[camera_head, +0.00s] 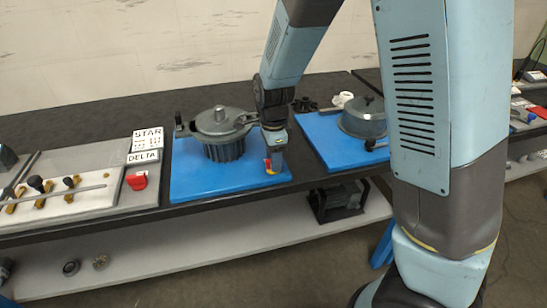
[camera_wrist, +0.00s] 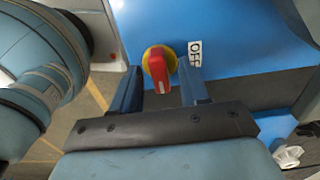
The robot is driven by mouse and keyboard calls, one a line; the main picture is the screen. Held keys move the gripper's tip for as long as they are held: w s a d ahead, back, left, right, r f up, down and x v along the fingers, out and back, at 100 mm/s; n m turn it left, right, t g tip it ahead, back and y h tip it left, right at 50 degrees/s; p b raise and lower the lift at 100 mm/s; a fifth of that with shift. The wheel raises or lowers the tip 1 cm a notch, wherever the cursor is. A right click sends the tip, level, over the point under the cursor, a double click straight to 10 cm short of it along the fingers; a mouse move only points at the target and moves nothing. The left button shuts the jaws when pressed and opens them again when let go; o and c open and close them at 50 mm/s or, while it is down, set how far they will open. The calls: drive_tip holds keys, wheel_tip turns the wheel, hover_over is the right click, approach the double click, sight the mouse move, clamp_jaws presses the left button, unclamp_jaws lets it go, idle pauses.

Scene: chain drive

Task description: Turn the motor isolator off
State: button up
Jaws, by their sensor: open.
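The motor isolator's red handle (camera_wrist: 158,70) sits on a round yellow plate on a blue surface in the wrist view. The handle's white-marked end points down in that picture, and a white OFF label (camera_wrist: 195,54) stands to the right of the yellow plate. My gripper (camera_wrist: 159,66) is open, with one finger on each side of the handle; I cannot tell whether either touches it. In the head view the red and yellow isolator (camera_head: 268,165) is small, at the right side of the left blue board, beside my gripper's end and partly hidden.
A grey finned motor-like housing (camera_head: 222,133) stands on the left blue board (camera_head: 195,185), close to my wrist. Another grey round housing (camera_head: 363,118) is on the right blue board. STAR and DELTA labels (camera_head: 147,139) and a red knob (camera_head: 137,181) are on the left panel.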

drive_tip(key=shift+f, duration=0.1)
drive_tip(key=shift+c, duration=0.3)
clamp_jaws()
drive_tip(key=shift+n, duration=0.3)
drive_tip(key=n, duration=0.3)
drive_tip(key=shift+n, duration=0.4)
drive_tip(key=n, duration=0.4)
drive_tip(key=shift+w+n, duration=0.1)
drive_tip(key=shift+n, duration=0.2)
drive_tip(key=n, duration=0.4)
drive_tip(key=shift+n, duration=2.4)
